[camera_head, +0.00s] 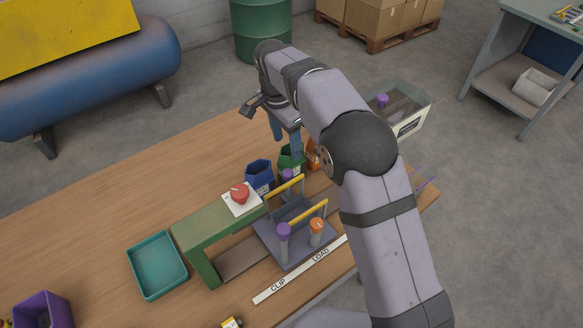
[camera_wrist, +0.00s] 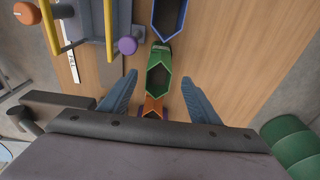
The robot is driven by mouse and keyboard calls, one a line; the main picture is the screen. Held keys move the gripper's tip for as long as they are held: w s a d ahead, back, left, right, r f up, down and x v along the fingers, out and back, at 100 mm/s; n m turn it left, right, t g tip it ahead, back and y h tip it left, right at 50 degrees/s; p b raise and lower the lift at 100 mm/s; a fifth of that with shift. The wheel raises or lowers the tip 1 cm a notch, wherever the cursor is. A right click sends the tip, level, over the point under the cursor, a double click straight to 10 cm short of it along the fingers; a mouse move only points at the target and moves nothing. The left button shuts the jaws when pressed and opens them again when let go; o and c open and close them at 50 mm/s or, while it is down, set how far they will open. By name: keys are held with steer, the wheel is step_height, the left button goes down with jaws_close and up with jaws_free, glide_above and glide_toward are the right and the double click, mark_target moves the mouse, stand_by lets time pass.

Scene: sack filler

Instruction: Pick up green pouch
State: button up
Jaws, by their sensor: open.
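The green pouch (camera_head: 287,161) stands open-topped on the wooden table, between a blue pouch (camera_head: 259,176) and an orange pouch (camera_head: 312,158). In the wrist view the green pouch (camera_wrist: 158,79) shows its open top between my two blue fingers. My gripper (camera_head: 286,146) is open and empty, above and close to the pouches. The fingers appear one on each side of the green pouch's line, apart from it. Part of the orange pouch is hidden by my gripper body in the wrist view, and my arm partly covers it in the head view.
A grey fixture (camera_head: 268,239) with yellow bars and purple and orange knobs stands beside the pouches. A green bench-like frame (camera_head: 215,232) with a red button (camera_head: 240,193) is left of it. A teal tray (camera_head: 158,266) lies further left. A clear bin (camera_head: 411,125) is behind my arm.

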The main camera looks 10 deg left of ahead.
mark_target(292, 165)
steer(key=shift+d+f, duration=0.15)
steer(key=shift+f, duration=0.85)
steer(key=f+p, duration=0.2)
steer(key=d+f+p, duration=0.1)
steer(key=shift+w+f, duration=0.3)
steer(key=shift+w, duration=0.05)
steer(key=shift+f, duration=0.7)
steer(key=c, duration=1.1)
